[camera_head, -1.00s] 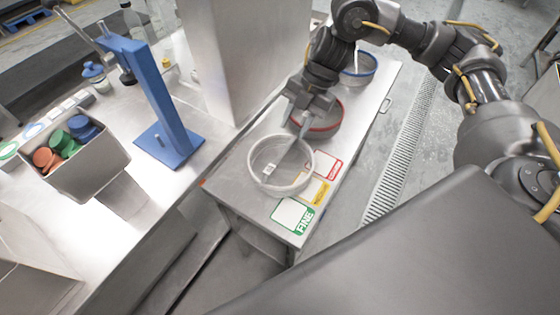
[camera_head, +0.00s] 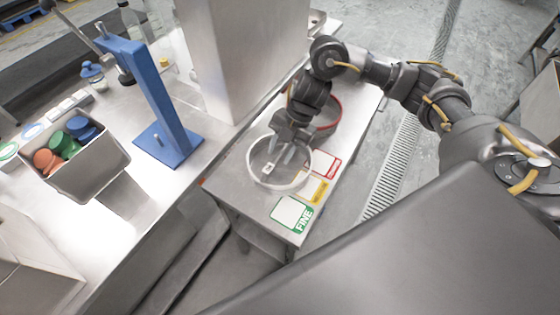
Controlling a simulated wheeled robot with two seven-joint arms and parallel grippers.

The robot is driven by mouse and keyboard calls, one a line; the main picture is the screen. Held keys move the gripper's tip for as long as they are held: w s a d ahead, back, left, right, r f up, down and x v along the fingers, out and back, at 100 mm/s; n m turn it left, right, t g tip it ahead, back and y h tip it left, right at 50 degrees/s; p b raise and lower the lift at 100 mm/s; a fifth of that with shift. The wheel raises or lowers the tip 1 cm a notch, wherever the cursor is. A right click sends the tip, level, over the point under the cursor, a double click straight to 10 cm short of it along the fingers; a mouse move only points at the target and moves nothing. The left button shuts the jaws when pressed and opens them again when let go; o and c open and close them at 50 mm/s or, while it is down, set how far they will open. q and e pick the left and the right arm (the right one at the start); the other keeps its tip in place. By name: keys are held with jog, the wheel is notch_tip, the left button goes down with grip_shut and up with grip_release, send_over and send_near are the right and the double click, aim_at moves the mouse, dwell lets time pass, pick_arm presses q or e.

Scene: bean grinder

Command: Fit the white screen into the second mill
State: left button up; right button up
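The white screen (camera_head: 283,187) is a round sieve with a white rim. It lies on the small metal side table (camera_head: 245,193). My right gripper (camera_head: 281,155) points down over the far part of the screen. Its two fingers are apart with nothing visible between them; I cannot tell whether they touch the screen. I cannot tell which thing is the second mill. My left gripper is not in view.
A red-rimmed screen (camera_head: 333,118) sits behind the white one, partly hidden by my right arm. Red, yellow and green labels (camera_head: 293,214) lie at the table's right edge. A blue stand (camera_head: 160,95) and a bin of coloured lids (camera_head: 92,168) are on the left counter.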

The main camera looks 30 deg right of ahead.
grip_shut()
jog(key=shift+r, duration=0.1)
dwell(1.3)
